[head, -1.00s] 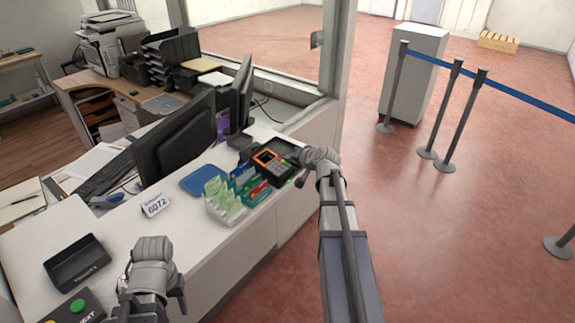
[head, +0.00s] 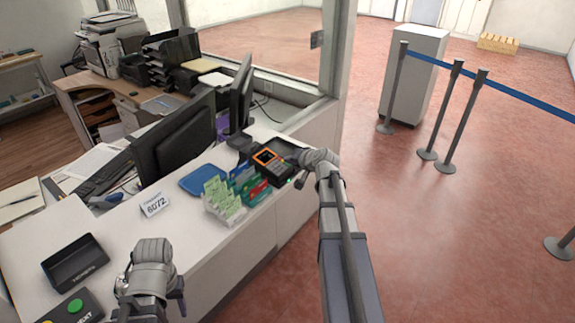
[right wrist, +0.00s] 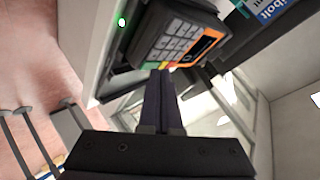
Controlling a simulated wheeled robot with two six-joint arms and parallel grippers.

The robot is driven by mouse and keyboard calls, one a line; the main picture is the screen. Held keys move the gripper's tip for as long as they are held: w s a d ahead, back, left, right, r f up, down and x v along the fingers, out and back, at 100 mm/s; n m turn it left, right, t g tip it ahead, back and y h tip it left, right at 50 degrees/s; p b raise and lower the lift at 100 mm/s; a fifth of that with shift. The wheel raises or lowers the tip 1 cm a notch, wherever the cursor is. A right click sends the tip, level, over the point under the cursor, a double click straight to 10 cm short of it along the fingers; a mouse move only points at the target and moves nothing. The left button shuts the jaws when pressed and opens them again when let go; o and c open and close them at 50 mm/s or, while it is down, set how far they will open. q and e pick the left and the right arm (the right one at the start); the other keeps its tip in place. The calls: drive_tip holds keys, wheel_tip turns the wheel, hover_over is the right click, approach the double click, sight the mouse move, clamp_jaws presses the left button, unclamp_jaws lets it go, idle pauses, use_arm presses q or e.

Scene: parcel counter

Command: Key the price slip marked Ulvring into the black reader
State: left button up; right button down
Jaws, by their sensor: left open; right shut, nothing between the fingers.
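The black reader (head: 283,178) stands on the counter, with an orange-framed screen and a keypad. In the right wrist view the reader (right wrist: 215,12) is at the top, its pale keys facing the fingers. My right gripper (right wrist: 160,78) is shut and empty, its fingertips close to the keypad's edge; I cannot tell whether they touch. In the head view my right gripper (head: 291,160) is at the reader's right side. My left gripper (head: 153,300) is open over the near counter, its fingers partly hidden by the wrist. No slip marked Ulvring is readable.
A rack of pale green slips (head: 222,197) and coloured cards stands just left of the reader. A blue tray (head: 203,179), a number sign (head: 155,205), a black tray (head: 76,263) and monitors (head: 180,140) are on the counter. A small green light (right wrist: 121,22) shows beside the reader.

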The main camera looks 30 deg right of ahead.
drive_tip(key=shift+f, duration=0.2)
drive_tip(key=shift+r, duration=0.15)
drive_tip(key=shift+s+r+p, duration=0.15)
drive_tip(key=shift+r+p, duration=0.4)
drive_tip(key=shift+p, duration=0.05)
drive_tip(key=shift+r, duration=0.1)
drive_tip(key=r+p, duration=0.3)
drive_tip(key=s+r+p, duration=0.1)
drive_tip(key=p, duration=0.1)
drive_tip(key=shift+d+r, duration=0.25)
drive_tip(key=shift+r, duration=0.1)
idle(0.4)
